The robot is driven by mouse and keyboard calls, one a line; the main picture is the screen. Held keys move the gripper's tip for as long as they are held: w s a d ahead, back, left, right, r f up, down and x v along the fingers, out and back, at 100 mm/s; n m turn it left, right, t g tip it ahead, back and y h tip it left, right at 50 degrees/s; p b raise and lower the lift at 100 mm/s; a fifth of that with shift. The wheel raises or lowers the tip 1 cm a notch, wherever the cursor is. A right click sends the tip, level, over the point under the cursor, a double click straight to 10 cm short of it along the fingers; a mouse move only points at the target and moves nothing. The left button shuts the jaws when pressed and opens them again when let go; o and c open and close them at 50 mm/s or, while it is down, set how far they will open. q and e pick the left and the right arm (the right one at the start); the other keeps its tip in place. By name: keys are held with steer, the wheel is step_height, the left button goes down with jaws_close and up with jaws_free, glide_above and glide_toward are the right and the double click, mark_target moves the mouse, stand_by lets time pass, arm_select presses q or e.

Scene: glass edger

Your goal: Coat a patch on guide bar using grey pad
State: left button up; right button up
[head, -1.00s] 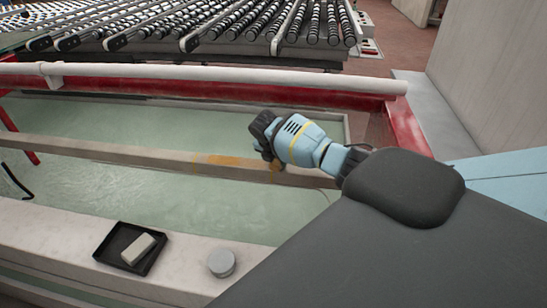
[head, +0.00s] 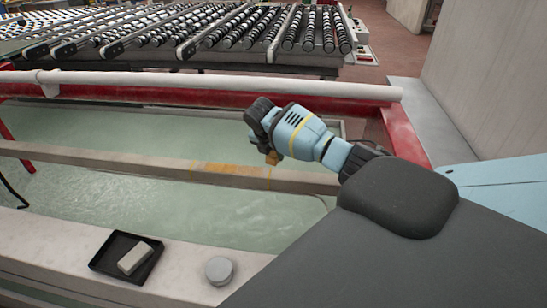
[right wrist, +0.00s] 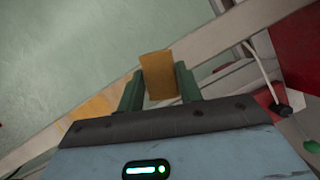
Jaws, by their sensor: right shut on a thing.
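The guide bar (head: 110,160) is a long pale beam across the water-filled tank. An ochre, wet-looking patch (head: 230,170) marks it near the middle; the patch also shows in the right wrist view (right wrist: 92,108). My right gripper (head: 268,150) is shut on a small ochre-brown pad (right wrist: 158,76), whose visible faces show no grey. In the head view the pad (head: 272,158) hangs just above the bar at the patch's right end, seemingly apart from it. A light grey block (head: 135,258) lies in a black tray (head: 103,266). My left gripper is out of view.
A round grey lidded tin (head: 219,270) stands on the near ledge (head: 60,230), right of the tray. A white pipe (head: 200,84) and red frame (head: 406,135) run along the tank's far side. Roller conveyors (head: 220,30) lie beyond.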

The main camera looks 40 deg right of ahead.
mark_target(273, 154)
steer(key=shift+r, duration=0.15)
steer(key=shift+r, duration=1.4)
